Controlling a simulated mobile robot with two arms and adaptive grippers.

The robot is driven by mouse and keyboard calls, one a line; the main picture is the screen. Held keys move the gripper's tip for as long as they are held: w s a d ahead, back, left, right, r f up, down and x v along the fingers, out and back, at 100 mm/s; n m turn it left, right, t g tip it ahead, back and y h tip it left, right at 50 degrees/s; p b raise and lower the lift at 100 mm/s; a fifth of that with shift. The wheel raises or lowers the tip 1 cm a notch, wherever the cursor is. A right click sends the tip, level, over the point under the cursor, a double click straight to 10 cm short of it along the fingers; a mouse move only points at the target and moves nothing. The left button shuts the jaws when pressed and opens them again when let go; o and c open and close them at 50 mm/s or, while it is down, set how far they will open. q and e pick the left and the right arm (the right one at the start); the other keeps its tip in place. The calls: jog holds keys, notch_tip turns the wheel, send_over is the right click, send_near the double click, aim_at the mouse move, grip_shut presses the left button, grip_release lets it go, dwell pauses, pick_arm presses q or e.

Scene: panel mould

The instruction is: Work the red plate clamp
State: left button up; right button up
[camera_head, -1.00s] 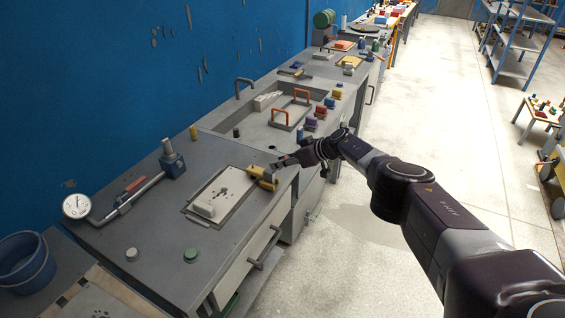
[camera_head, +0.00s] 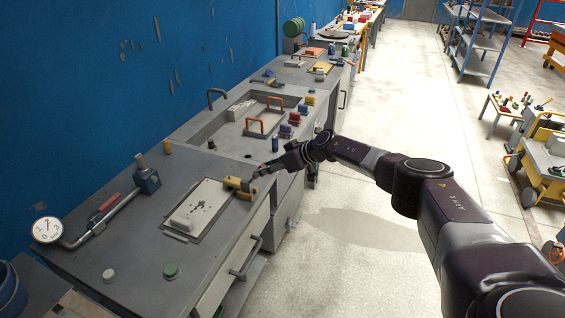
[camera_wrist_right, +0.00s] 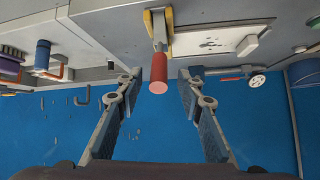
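The plate clamp has a yellow body (camera_head: 240,187) at the right edge of a pale plate (camera_head: 200,205) on the near workbench. In the right wrist view its red cylindrical handle (camera_wrist_right: 158,73) sticks out from the yellow body (camera_wrist_right: 158,22) towards the camera. My right gripper (camera_head: 262,174) is beside the clamp in the head view. In the right wrist view my right gripper (camera_wrist_right: 159,76) is open, with the handle's end showing between its fingertips and a gap on each side. Neither finger appears to touch it. My left gripper is not in view.
A dial tool (camera_head: 47,230) with a long bar lies left of the plate. A green knob (camera_head: 171,271) is on the bench's front part. A sink (camera_head: 225,118) with orange handles (camera_head: 262,122) lies beyond the clamp. Open floor (camera_head: 350,240) is to the right.

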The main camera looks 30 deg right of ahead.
jog(key=v, duration=0.8)
jog(key=shift+a, duration=0.1)
